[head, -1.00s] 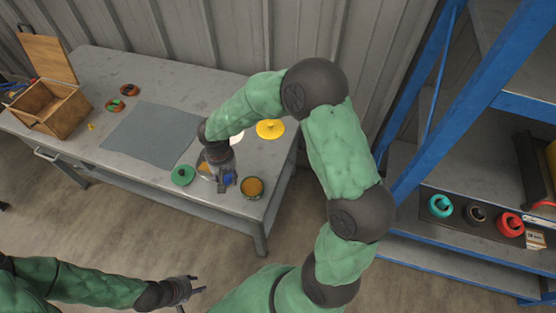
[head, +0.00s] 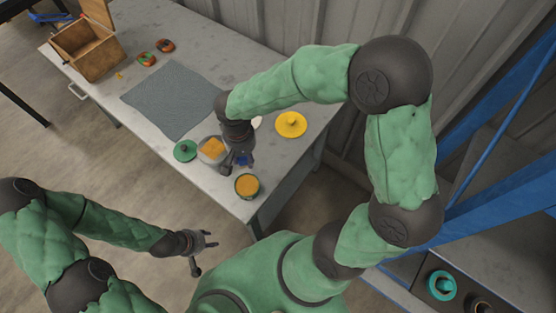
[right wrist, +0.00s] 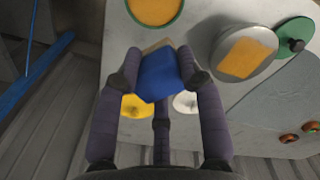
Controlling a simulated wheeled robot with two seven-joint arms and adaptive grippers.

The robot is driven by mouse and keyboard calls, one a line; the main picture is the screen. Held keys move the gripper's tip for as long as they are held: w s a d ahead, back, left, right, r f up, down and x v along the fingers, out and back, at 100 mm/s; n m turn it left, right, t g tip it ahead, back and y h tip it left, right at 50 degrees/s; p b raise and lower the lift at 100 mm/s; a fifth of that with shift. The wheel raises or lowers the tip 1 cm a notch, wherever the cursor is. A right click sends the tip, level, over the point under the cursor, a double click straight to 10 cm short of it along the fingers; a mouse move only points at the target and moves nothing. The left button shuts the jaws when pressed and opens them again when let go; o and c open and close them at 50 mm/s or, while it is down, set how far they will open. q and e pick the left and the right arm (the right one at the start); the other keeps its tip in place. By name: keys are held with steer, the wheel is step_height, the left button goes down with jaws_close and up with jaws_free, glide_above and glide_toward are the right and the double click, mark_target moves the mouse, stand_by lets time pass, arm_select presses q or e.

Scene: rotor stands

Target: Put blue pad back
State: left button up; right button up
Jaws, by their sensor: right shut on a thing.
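The blue pad (right wrist: 160,76) is held between the fingers of my right gripper (right wrist: 161,68), as the right wrist view shows. A light brown edge shows behind it. In the head view my right gripper (head: 240,162) hangs over the table's near right corner, and only a bit of the blue pad (head: 243,159) shows there. The gripper is between a grey dish (head: 222,139) with an orange pad (head: 211,147) and a round tin (head: 246,185) with orange contents. My left gripper (head: 203,251) is open and empty over the floor, away from the table.
On the grey table lie a green lid (head: 185,151), a yellow lid (head: 291,124), a white disc (head: 256,122) and a grey mat (head: 175,100). A wooden box (head: 88,51) stands at the far left. A blue shelf (head: 506,130) stands right.

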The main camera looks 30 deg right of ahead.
steer(key=s+a+m, duration=0.1)
steer(key=s, duration=0.1)
steer(key=b, duration=0.6)
glide_above(276, 161)
steer(key=f, duration=0.8)
steer(key=shift+a+f, duration=0.2)
steer(key=shift+a, duration=0.05)
steer(key=shift+d+f, duration=0.1)
steer(key=shift+f, duration=0.1)
steer(key=shift+d+f+b, duration=0.15)
steer(key=shift+f+b, duration=0.15)
steer(key=shift+f, duration=0.55)
steer(key=shift+d+f+b, duration=0.1)
steer(key=shift+f+b, duration=0.15)
steer(key=shift+f, duration=0.6)
steer(key=shift+f, duration=0.2)
steer(key=o, duration=1.1)
